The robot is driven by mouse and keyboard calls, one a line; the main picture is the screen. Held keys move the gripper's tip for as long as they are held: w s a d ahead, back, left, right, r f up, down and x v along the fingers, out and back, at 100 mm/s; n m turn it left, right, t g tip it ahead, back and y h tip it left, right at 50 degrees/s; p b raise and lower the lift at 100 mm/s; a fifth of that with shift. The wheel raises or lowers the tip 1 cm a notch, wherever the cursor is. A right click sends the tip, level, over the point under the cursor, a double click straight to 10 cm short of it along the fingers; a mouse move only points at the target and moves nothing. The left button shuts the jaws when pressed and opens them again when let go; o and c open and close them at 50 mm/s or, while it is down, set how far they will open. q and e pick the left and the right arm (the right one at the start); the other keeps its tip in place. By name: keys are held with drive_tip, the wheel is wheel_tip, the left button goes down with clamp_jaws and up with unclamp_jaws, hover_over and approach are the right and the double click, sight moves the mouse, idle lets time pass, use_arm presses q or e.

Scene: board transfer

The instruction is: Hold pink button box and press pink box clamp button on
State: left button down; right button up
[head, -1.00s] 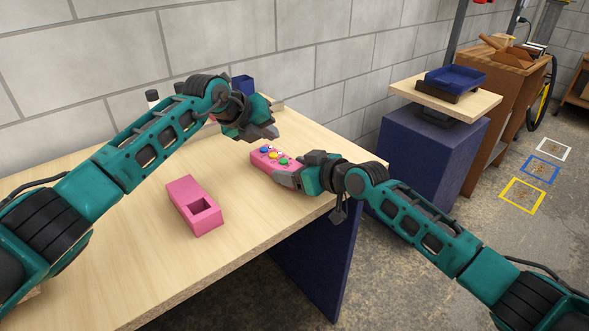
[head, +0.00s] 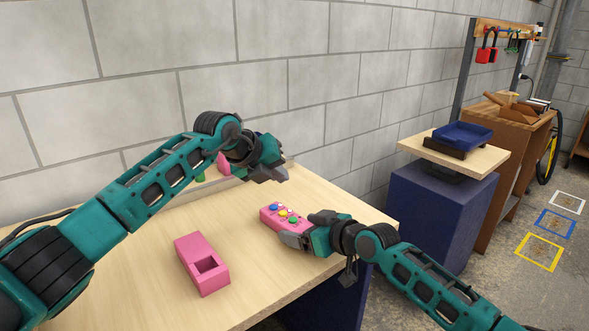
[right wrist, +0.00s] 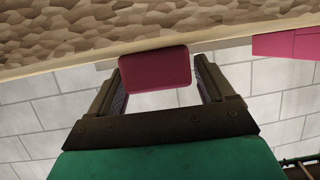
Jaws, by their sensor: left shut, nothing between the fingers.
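The pink button box (head: 268,223) lies at the right part of the table, with blue, yellow, red and green buttons on its top. My right gripper (head: 291,238) is at its near end; in the right wrist view, the box end (right wrist: 155,68) fills the space between the two fingers (right wrist: 158,85). My left gripper (head: 268,174) is shut and empty, above and behind the button box, apart from it. A second pink box (head: 195,252) with a square opening stands on the table to the left, untouched. No label shows which button is the clamp button.
The wooden table (head: 130,285) is clear around the second box. Pink and green things at the back, by the block wall, are partly hidden by my left arm. A blue tray (head: 462,136) stands on a separate stand to the right.

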drive_tip(key=shift+o, duration=1)
